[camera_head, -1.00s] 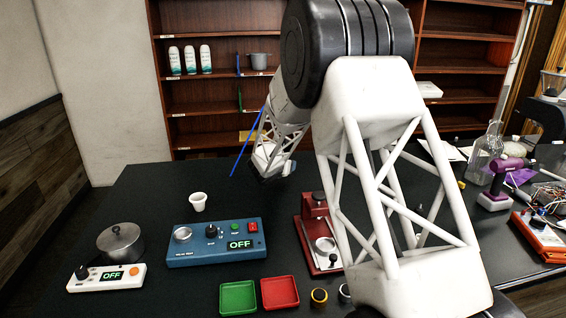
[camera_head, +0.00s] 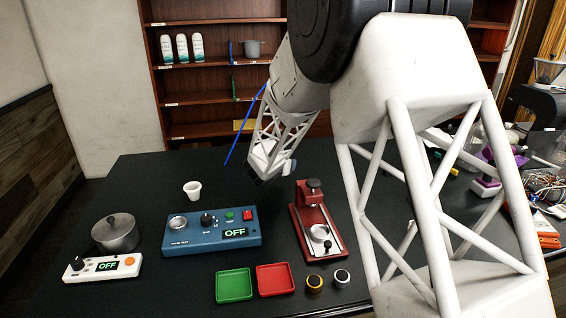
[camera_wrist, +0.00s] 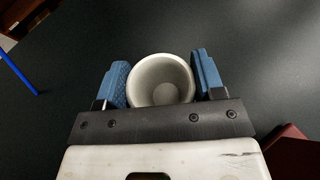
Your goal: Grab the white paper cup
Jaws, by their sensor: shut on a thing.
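A white cup (camera_wrist: 160,82), seen from above with its open rim toward the camera, sits between the two blue fingers of my gripper (camera_wrist: 161,76) in the wrist view. My gripper is shut on it. In the head view my gripper (camera_head: 264,173) hangs over the back of the black table, behind the red press, and the held cup is hidden there. Another small white cup (camera_head: 192,191) stands upright on the table to the left, apart from my gripper. I cannot tell the cups' material.
A blue test box (camera_head: 212,232) lies left of the red press (camera_head: 317,225). Green (camera_head: 234,285) and red (camera_head: 276,279) trays are in front. A blue rod (camera_head: 245,126) stands behind. Clear table lies at the back left.

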